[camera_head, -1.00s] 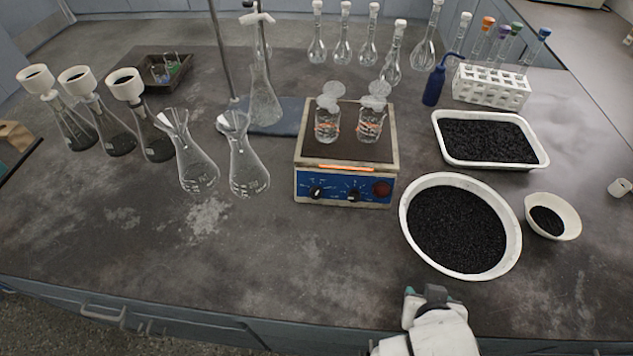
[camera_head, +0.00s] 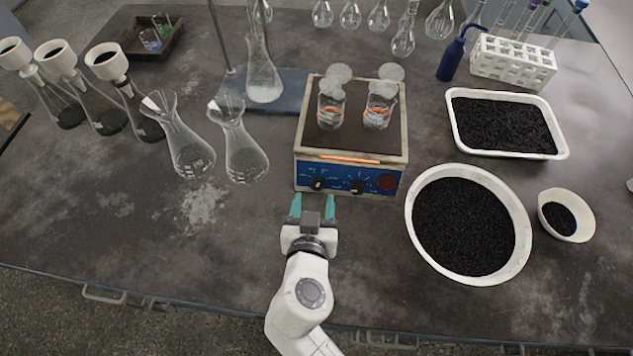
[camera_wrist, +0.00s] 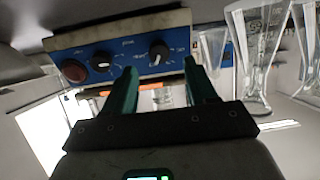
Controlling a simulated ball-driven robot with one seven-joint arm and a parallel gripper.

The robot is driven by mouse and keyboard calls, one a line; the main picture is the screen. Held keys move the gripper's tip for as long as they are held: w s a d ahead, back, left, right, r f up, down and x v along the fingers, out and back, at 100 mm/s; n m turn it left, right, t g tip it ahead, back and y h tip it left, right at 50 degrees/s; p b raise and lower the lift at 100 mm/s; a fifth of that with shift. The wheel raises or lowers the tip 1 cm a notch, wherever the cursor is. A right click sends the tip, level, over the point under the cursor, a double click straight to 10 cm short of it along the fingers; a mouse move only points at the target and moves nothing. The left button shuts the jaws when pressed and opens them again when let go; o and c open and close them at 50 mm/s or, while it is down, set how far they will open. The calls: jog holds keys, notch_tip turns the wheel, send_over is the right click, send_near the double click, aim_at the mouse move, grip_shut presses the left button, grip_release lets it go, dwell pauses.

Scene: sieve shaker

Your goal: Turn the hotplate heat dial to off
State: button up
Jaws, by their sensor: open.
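The hotplate (camera_head: 350,160) has a blue front panel with two black dials, a left dial (camera_head: 317,184) and a right dial (camera_head: 357,187), and a red round switch (camera_head: 387,183). The labels are too small to read, so I cannot tell which dial is for heat. My gripper (camera_head: 313,206) is open and empty, just in front of the left dial and apart from it. The wrist view shows the panel turned over: the head view's left dial (camera_wrist: 158,51) appears beyond and between my fingertips (camera_wrist: 161,72), and the other dial (camera_wrist: 102,62) is to its left.
Two beakers (camera_head: 331,112) (camera_head: 378,115) stand on the hotplate, above a glowing orange strip (camera_head: 345,158). Glass flasks (camera_head: 243,155) stand left. A round white bowl (camera_head: 414,238) of black grains is to the right. The bench front left is clear.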

aim_at(317, 186)
jog(key=x, duration=0.5)
jog(key=shift+w+f+p, duration=0.15)
jog(key=shift+w+p, duration=0.15)
jog(key=c, duration=1.1)
